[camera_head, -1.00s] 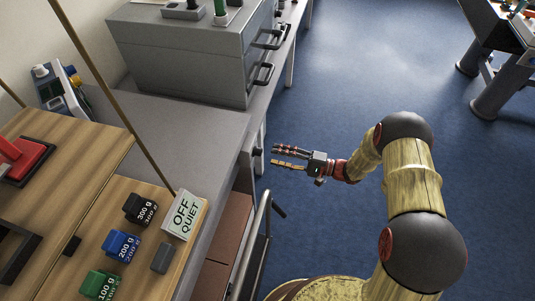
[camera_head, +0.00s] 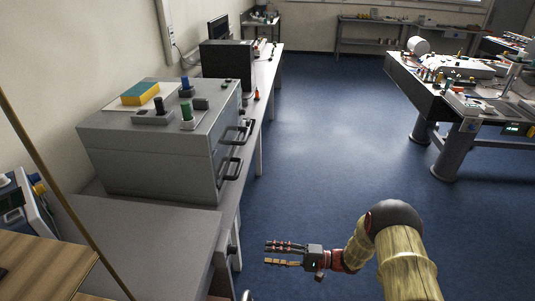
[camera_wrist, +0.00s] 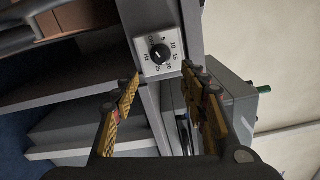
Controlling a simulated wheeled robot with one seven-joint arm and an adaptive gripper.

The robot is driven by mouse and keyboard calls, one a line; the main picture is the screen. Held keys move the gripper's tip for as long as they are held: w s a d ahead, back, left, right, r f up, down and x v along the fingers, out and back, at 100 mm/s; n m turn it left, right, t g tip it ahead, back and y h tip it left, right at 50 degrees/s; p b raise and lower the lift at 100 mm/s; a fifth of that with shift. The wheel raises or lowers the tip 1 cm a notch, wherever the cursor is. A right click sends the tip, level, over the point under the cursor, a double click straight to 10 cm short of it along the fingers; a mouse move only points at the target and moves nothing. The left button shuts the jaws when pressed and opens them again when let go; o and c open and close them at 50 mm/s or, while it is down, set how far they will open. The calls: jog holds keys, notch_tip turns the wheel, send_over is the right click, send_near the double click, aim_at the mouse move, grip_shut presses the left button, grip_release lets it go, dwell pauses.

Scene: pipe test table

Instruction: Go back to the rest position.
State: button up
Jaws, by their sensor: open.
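My gripper (camera_head: 283,254) is low in the middle of the head view, beside the front edge of the grey bench. Its fingers point left and stand apart with nothing between them. In the wrist view the two yellow-padded fingers of my gripper (camera_wrist: 165,105) are spread. Beyond them shows a white plate with a black dial knob (camera_wrist: 159,54) on the bench front. The fingers seem apart from the dial.
A grey cabinet (camera_head: 150,160) with two handles stands on the bench (camera_head: 150,235) to the left. Wooden boards (camera_head: 45,270) lie at lower left. A table with equipment (camera_head: 455,100) stands at right. The blue floor (camera_head: 320,130) between is clear.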

jog(key=s+f+m+g+h, duration=0.25)
jog(key=s+f, duration=0.25)
jog(key=s, duration=0.3)
jog(key=s+d+r+n+g+h, duration=0.1)
jog(key=s+d+r+g+h, duration=0.35)
jog(key=s, duration=0.35)
jog(key=s+d+r+n+t+h, duration=0.25)
jog(key=d+r+h, duration=0.25)
jog(key=r, duration=0.4)
jog(key=s+d+r+n+t+h, duration=0.1)
jog(key=s+d+r+h, duration=0.3)
jog(key=d+r, duration=0.3)
jog(key=s+r+n+t+h, duration=0.1)
jog(key=s+r+t, duration=0.1)
jog(key=r, duration=0.6)
jog(key=s+r+t+p, duration=0.1)
jog(key=r+t, duration=0.3)
jog(key=r, duration=0.4)
jog(key=shift+s+a+r+n+h, duration=0.25)
jog(key=shift+s+n+h, duration=0.15)
jog(key=shift+s, duration=0.15)
jog(key=shift+t, duration=0.25)
